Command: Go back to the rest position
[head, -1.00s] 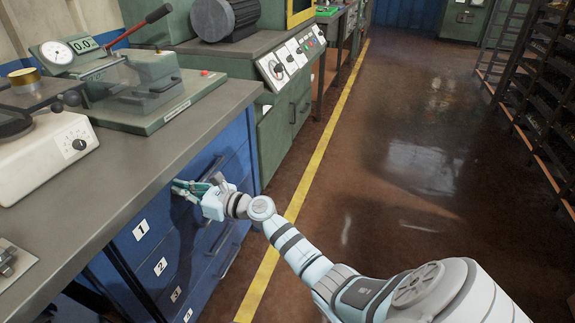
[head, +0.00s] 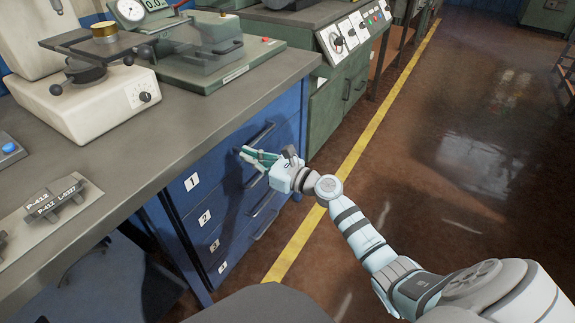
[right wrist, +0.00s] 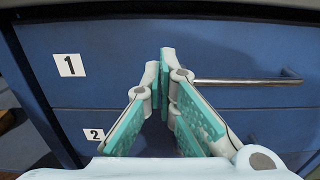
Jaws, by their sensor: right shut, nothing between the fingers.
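My right gripper (head: 240,153) has white and teal fingers and is in front of the blue drawer cabinet, close to drawer 1 (head: 215,168). Its fingertips (right wrist: 166,56) meet in the right wrist view, with nothing between them. The metal handle of drawer 1 (right wrist: 245,81) runs to the right from behind the fingers. I cannot tell whether the fingers touch it. My right arm reaches in from the lower right of the head view. My left gripper is not in view.
The grey worktop (head: 190,122) lies above the drawers. It carries a white instrument (head: 95,105), a green-based tester (head: 215,65) and a plate with brake shoes (head: 55,202). A green control bench (head: 330,95) stands behind. The brown floor (head: 450,150) to the right is clear.

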